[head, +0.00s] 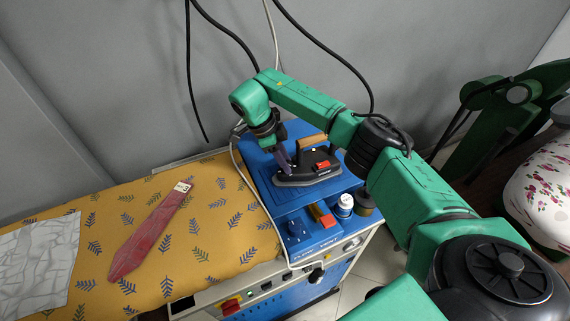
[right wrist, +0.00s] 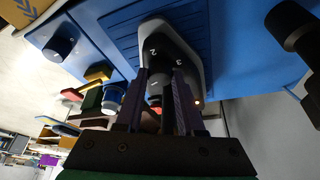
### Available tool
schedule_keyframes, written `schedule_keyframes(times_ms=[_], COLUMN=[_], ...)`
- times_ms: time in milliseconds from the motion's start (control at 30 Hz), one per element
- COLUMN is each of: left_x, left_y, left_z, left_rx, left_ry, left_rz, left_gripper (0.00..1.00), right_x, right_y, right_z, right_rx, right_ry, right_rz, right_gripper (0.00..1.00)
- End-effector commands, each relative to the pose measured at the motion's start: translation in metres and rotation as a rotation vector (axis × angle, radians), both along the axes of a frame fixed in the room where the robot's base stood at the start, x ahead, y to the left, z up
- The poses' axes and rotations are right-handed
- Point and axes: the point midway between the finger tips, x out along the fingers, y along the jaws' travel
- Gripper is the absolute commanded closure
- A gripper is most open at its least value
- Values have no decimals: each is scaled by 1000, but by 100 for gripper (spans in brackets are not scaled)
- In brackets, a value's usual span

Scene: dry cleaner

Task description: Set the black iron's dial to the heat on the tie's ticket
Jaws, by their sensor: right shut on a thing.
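The black iron (head: 322,173) with a wooden handle (head: 312,141) and a red part rests on a blue stand. My right gripper (head: 283,168) reaches down over its left part. In the right wrist view, my right gripper (right wrist: 161,78) is shut on the dark dial (right wrist: 158,92) on the iron. The numbers 2 and 3 show on the iron beyond the dial; its other marks and pointer I cannot make out. The red tie (head: 150,238) lies on the yellow cloth with its white ticket (head: 183,187) at the upper end; the ticket's print is too small to read.
The blue stand (head: 262,175) carries a red-and-wood block (head: 322,215), a white-and-blue pot (head: 344,205) and a dark jar (head: 363,202) near the iron. A grey cloth (head: 38,262) lies at the left of the yellow board (head: 225,240). Black cables hang at the back.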

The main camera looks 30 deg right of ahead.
Motion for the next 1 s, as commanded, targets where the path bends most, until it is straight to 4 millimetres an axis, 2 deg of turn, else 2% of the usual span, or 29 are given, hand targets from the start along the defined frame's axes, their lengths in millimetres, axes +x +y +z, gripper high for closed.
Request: schedule_keyframes(times_ms=[200, 500, 1000], left_x=[0, 0, -1], left_y=[0, 0, 0], left_z=[-10, -15, -17], left_rx=[0, 0, 0], left_ry=[0, 1, 1], left_rz=[0, 0, 0], left_gripper=[0, 0, 0], right_x=[2, 2, 2], right_y=[-1, -1, -1], right_z=[-1, -1, 0], right_rx=[-1, 0, 1], right_ry=[-1, -2, 0], right_rz=[-191, -374, -451], right_gripper=[100, 100, 100])
